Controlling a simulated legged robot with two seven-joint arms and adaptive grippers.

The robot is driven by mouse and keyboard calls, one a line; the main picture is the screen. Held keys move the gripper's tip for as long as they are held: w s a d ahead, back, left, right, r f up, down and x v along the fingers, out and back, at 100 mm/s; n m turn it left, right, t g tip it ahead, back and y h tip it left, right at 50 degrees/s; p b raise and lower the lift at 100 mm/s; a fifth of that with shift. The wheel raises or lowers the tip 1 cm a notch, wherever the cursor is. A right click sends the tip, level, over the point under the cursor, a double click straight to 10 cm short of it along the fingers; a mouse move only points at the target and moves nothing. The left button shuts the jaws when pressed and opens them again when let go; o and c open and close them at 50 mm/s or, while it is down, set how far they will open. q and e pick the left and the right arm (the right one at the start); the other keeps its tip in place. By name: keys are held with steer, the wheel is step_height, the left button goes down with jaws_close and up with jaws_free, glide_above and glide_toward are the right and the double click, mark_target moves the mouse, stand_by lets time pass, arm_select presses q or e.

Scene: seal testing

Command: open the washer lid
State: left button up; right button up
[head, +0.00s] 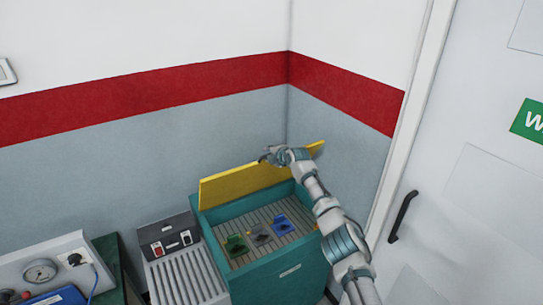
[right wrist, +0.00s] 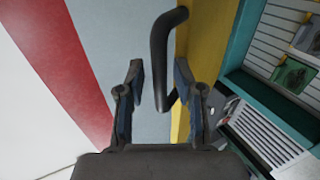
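The washer is a teal box (head: 281,277) at the lower middle of the head view. Its yellow lid (head: 243,182) stands raised, nearly upright, at the back of the box. My right gripper (head: 266,156) is at the lid's upper edge, with my arm reaching over the box's right side. In the right wrist view, the gripper's two fingers (right wrist: 158,75) are apart. A black bent handle (right wrist: 160,48) on the yellow lid (right wrist: 197,50) shows between and beyond the fingertips. I cannot tell whether a finger touches it. My left gripper is not in view.
Green (head: 236,245), grey (head: 260,234) and blue (head: 283,225) pieces lie on the slatted floor inside the box. A control box (head: 166,235) and ribbed surface (head: 182,281) adjoin its left. Walls stand close behind; a door (head: 450,200) is at right.

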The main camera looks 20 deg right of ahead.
steer(key=shift+a, duration=0.1)
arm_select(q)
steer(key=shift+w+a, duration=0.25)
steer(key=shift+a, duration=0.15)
arm_select(e)
steer(key=shift+s, duration=0.1)
steer(key=shift+s+d+r, duration=0.25)
steer(key=shift+s+d, duration=0.1)
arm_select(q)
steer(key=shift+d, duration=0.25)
arm_select(e)
steer(key=v, duration=1)
steer(key=shift+s+a, duration=0.25)
steer(key=shift+s, duration=0.15)
steer(key=shift+d+r, duration=0.1)
